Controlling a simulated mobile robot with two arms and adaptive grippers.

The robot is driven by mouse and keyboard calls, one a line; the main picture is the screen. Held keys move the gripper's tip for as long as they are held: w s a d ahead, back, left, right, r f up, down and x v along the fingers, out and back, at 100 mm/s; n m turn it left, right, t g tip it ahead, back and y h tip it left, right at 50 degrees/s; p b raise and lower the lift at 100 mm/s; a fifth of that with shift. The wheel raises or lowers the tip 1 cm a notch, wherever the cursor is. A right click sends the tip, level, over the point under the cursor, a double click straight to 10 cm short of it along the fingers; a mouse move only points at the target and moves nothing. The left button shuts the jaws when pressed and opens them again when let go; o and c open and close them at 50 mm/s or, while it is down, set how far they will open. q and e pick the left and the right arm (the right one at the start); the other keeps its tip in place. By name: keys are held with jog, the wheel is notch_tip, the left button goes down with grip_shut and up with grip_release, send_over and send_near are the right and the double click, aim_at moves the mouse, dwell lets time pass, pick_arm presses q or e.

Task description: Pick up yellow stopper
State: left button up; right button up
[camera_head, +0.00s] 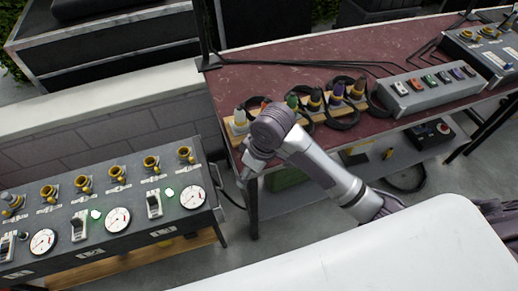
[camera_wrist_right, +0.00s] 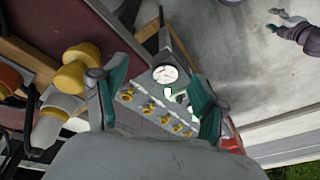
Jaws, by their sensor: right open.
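In the right wrist view a yellow stopper (camera_wrist_right: 80,70) with a white end lies at the left, beside an orange one. It is outside the fingers, just left of the nearer finger. My right gripper (camera_wrist_right: 160,95) is open, with nothing between its two green-padded fingers. In the head view my right gripper (camera_head: 250,165) is at the table's left front corner, close to the near end of a row of coloured stoppers (camera_head: 315,98).
The stoppers stand along a wooden strip on the dark red table (camera_head: 290,75), with black cables around them. A grey button box (camera_head: 430,90) is to their right. A panel with gauges and yellow knobs (camera_head: 110,205) stands at the left, separated by a gap.

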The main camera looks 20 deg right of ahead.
jog(key=w+d+r, duration=0.1)
jog(key=w+r, duration=0.1)
jog(key=r, duration=0.1)
jog(key=w+d+r+h, duration=0.1)
jog(key=w+d+r, duration=0.1)
jog(key=w+r, duration=0.1)
jog(key=w+d+r+n+g+h, duration=0.1)
jog(key=w+r, duration=0.2)
jog(key=shift+d, duration=0.3)
jog(key=shift+w+d+r, duration=0.1)
jog(key=shift+d+r, duration=0.05)
jog(key=shift+r, duration=0.05)
notch_tip(320, 180, down, 8)
jog(key=shift+f+p, duration=0.1)
jog(key=shift+p, duration=0.6)
notch_tip(320, 180, down, 4)
jog(key=shift+f+p, duration=0.1)
jog(key=shift+p, duration=0.65)
jog(key=shift+f, duration=0.55)
jog(key=c, duration=1.3)
jog(key=shift+o, duration=0.2)
jog(key=shift+r, duration=0.1)
